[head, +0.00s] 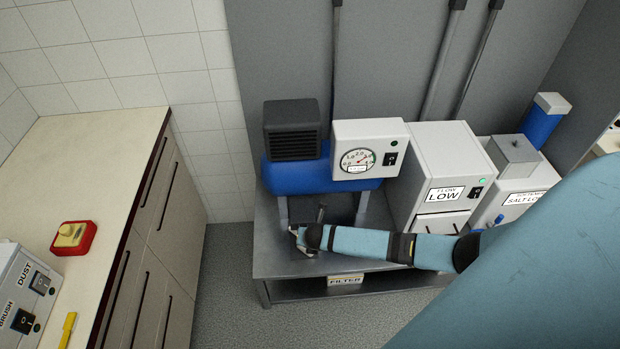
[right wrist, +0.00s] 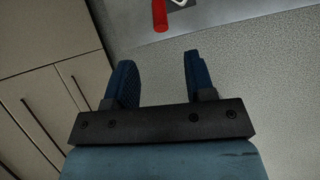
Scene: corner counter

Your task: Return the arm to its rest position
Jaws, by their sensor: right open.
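My right arm comes in from the right in the head view, a light blue sleeve with black bands. Its gripper (head: 299,240) is at the left end of the arm, over the front left of the grey metal bench (head: 285,264). In the right wrist view the two dark blue fingers of the gripper (right wrist: 161,80) are apart with nothing between them. Beyond the fingertips, apart from them, is a red cylindrical piece (right wrist: 160,15) beside a small pale metal part (right wrist: 182,3). My left gripper is not in view.
The bench holds a blue compressor (head: 300,178) with a gauge box (head: 372,134), a white box marked LOW (head: 437,160) and a softener unit (head: 513,185). A cream counter (head: 60,170) with drawers stands left, bearing a red-and-yellow item (head: 73,238). Grey floor (head: 222,285) lies between.

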